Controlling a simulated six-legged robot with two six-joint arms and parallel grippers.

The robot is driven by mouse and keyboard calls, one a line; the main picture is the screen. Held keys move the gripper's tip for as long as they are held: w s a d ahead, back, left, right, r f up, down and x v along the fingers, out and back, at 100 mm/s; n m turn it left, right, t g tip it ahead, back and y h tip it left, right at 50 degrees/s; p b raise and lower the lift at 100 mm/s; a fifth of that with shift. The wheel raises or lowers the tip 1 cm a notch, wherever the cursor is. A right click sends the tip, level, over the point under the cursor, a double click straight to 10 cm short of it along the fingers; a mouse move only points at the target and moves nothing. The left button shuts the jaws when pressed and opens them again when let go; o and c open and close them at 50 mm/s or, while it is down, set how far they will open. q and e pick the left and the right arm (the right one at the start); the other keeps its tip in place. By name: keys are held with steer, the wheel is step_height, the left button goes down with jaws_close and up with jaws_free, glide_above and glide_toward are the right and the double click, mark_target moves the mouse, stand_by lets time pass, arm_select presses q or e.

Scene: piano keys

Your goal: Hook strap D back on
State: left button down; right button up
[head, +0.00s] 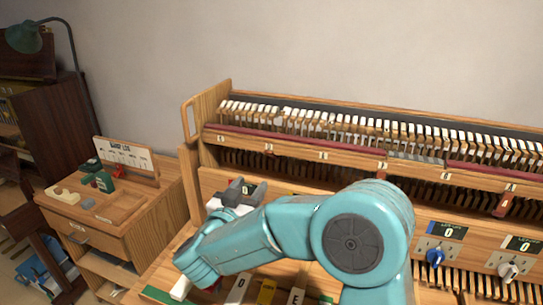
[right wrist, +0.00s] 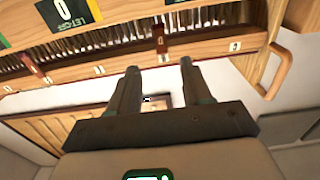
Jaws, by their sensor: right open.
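A small red strap (head: 269,150) sits on the wooden rail at the second label from the left end. It fits strap D by its place, but its label is too small to read. In the right wrist view a brown-red strap (right wrist: 160,38) hangs at the rail, roughly in line with the gap between the fingers and apart from them. I cannot tell whether it is hooked. My right gripper (head: 250,187) is open and empty in front of and below the rail; its two fingers also show in the right wrist view (right wrist: 158,67). My left gripper is not in view.
Other red straps hang further right, one long (head: 503,203). A blue knob (head: 435,257) and a grey knob (head: 508,271) stand under displays reading 0. My right arm hides part of the lower case. A side cabinet (head: 130,230) stands left, with a wooden end frame (head: 190,118) between.

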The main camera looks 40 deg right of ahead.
mark_target(271, 156)
steer(key=p+x, duration=0.2)
steer(key=x, duration=1.2)
steer(key=shift+w+d+f, duration=0.1)
steer(key=shift+d, duration=0.1)
steer(key=shift+d+f, duration=0.1)
